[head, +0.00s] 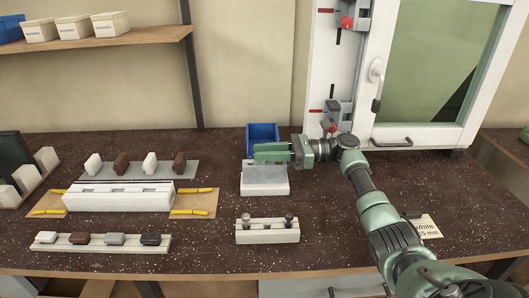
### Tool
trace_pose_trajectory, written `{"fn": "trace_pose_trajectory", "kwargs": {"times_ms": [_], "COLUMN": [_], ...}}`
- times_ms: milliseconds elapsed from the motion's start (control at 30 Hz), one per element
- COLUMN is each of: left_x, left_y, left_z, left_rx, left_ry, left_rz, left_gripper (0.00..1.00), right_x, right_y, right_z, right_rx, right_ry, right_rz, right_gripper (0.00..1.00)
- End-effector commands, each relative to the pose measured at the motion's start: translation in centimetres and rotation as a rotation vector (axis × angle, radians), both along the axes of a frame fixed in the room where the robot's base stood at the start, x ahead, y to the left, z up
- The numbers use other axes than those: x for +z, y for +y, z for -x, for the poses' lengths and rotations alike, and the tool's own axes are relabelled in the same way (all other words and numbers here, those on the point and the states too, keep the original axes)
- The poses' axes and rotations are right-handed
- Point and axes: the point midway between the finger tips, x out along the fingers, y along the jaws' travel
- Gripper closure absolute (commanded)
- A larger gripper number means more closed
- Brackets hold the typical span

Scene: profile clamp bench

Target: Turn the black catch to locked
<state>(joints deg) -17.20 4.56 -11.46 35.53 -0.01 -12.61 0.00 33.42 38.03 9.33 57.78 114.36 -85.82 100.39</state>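No part is plainly marked as the black catch. A small black piece (376,105) sits below the white handle on the window frame, and dark bars show by the red knobs on the white upright profile (318,70). I cannot tell which of these is the catch, or whether it is locked. My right gripper (270,152) points left above the back of a grey block (265,181), in front of a blue bin. Its green fingers show from the side, so their opening is unclear. Nothing is visibly held. My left gripper is out of view.
A blue bin (262,134) stands behind the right gripper. A pale block with two knobs (267,232) is at the front. A long white profile (118,197) and rows of small pieces fill the left. The bench front right is partly covered by my arm.

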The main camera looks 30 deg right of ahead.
Motion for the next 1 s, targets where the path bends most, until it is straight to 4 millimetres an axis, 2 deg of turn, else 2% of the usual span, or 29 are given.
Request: {"fn": "trace_pose_trajectory", "kwargs": {"times_ms": [133,500,667,1000], "left_x": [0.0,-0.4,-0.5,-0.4], "left_y": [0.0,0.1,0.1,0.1], "left_z": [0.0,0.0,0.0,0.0], "left_rx": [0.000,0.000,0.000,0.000], "left_ry": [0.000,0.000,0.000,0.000], "left_rz": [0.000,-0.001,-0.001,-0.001], "left_gripper": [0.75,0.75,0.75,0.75], "right_x": [0.0,-0.1,0.0,0.0], "right_y": [-1.1,-6.1,-6.7,-6.7], "right_z": [0.6,3.5,3.9,3.9], "right_rx": [-0.001,-0.002,-0.001,0.000], "right_ry": [0.001,0.000,0.000,0.000], "right_rz": [0.000,0.000,0.000,0.000], "right_gripper": [0.75,0.75,0.75,0.75]}}
